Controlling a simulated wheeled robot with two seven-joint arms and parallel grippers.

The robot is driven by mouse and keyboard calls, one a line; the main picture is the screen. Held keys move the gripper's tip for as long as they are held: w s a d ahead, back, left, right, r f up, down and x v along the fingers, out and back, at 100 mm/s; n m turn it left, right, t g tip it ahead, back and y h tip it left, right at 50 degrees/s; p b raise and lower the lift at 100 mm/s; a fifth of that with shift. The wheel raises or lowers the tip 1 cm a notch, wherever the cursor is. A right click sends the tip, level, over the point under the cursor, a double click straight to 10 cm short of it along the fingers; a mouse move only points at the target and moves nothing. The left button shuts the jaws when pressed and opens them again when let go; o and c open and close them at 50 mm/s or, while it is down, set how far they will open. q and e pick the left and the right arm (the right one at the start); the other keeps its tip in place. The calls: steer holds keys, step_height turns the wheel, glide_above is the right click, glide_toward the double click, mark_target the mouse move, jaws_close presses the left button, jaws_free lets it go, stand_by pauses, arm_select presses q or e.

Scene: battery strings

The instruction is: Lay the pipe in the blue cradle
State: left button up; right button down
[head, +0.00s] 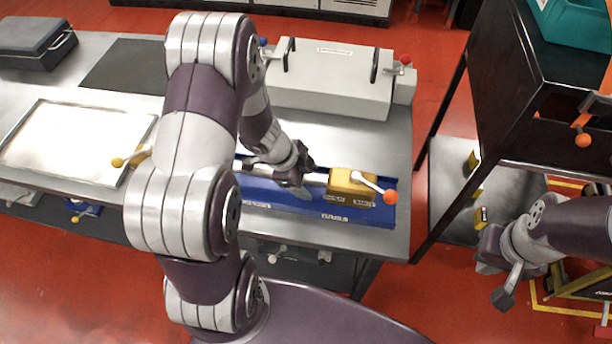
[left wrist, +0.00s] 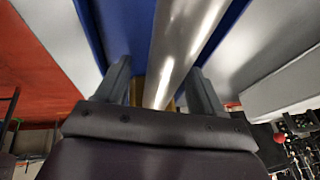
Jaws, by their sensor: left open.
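The blue cradle (head: 285,202) is a long low tray along the front edge of the metal table, with a yellow block (head: 345,182) at its right end. The silver pipe (left wrist: 185,45) runs lengthwise between the cradle's blue sides (left wrist: 92,30) in the left wrist view. In the head view my arm hides most of it. My left gripper (head: 298,180) is low over the cradle, open, with its fingers on either side of the pipe. My right gripper (head: 497,272) is off to the right, away from the table, its fingers apart and empty.
An orange-knobbed lever (head: 390,197) sticks out at the yellow block. A grey box with handles (head: 330,75) stands behind the cradle. A shallow tray (head: 75,140) lies at the left, with a dark case (head: 35,42) behind it. A black rack (head: 490,70) stands at the right.

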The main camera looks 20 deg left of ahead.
arm_select(q)
steer(key=p+v, duration=0.6)
steer(key=v, duration=0.6)
steer(key=shift+a+r, duration=0.15)
steer(key=shift+r, duration=0.2)
steer(key=shift+s, duration=0.1)
